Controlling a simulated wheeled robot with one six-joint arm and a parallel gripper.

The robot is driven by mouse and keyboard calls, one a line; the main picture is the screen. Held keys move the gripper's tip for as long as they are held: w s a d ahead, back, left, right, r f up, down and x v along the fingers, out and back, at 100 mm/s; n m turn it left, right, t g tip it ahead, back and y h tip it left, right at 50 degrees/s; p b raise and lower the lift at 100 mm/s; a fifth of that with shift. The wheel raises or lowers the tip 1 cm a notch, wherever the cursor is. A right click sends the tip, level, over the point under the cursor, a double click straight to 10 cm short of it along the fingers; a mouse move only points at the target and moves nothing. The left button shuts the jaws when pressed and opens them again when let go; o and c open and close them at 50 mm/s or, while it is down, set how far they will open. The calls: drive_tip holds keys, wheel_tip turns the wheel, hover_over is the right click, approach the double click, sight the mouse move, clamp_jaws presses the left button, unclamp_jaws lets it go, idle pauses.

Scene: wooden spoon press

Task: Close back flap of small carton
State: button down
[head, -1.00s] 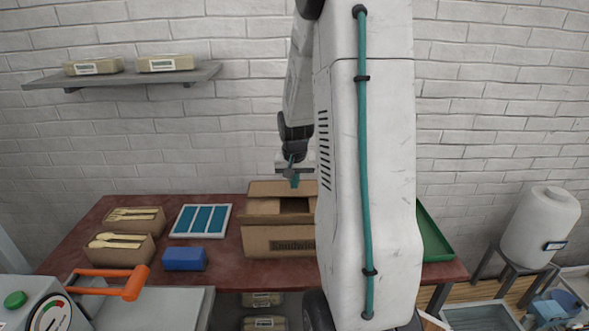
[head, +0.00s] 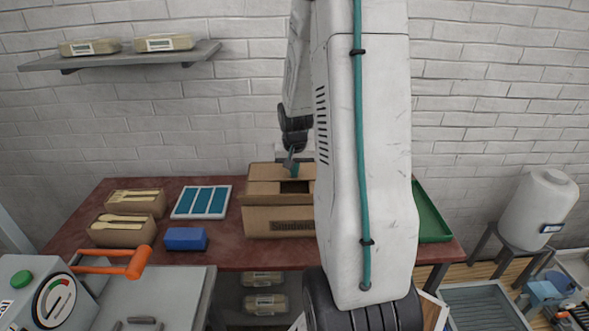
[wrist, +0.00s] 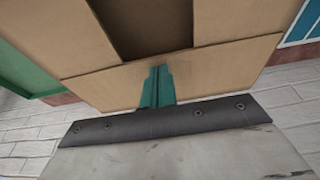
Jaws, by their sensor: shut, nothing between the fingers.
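The small brown carton (head: 279,222) stands on the table in the head view, its right part hidden by my arm. Its top is partly open, with a dark gap. The back flap (head: 263,172) stands raised and tilted at the rear edge. My gripper (head: 292,168) is shut and empty, with teal fingertips at this rear edge. In the wrist view, the fingertips (wrist: 157,88) overlap the back flap (wrist: 205,75), close to the dark opening (wrist: 150,28); I cannot tell whether they touch it. Side flaps lie on both sides of the opening.
Left of the carton are a tray with blue panels (head: 202,202), a blue block (head: 185,239) and two boxes of wooden cutlery (head: 122,231). A green tray (head: 431,215) is at the right. A brick wall (head: 240,120) rises close behind.

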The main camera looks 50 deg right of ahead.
drive_tip(key=shift+s+a+f, duration=0.2)
drive_tip(key=shift+f, duration=0.1)
drive_tip(key=shift+w+r, duration=0.15)
drive_tip(key=shift+r, duration=0.8)
drive_tip(key=v, duration=1.3)
drive_tip(key=shift+r, duration=0.1)
drive_tip(key=s+a+r+n, duration=0.1)
drive_tip(key=s+a+n, duration=0.2)
drive_tip(key=a, duration=0.7)
drive_tip(key=s+a+r+n+y, duration=0.1)
drive_tip(key=s+a+r+n, duration=0.1)
drive_tip(key=s+a, duration=0.6)
drive_tip(key=s+a+r+n+y, duration=0.1)
drive_tip(key=s+a+n, duration=0.4)
drive_tip(key=a, duration=0.7)
drive_tip(key=shift+s+a+r+g, duration=0.3)
drive_tip(key=shift+r, duration=0.25)
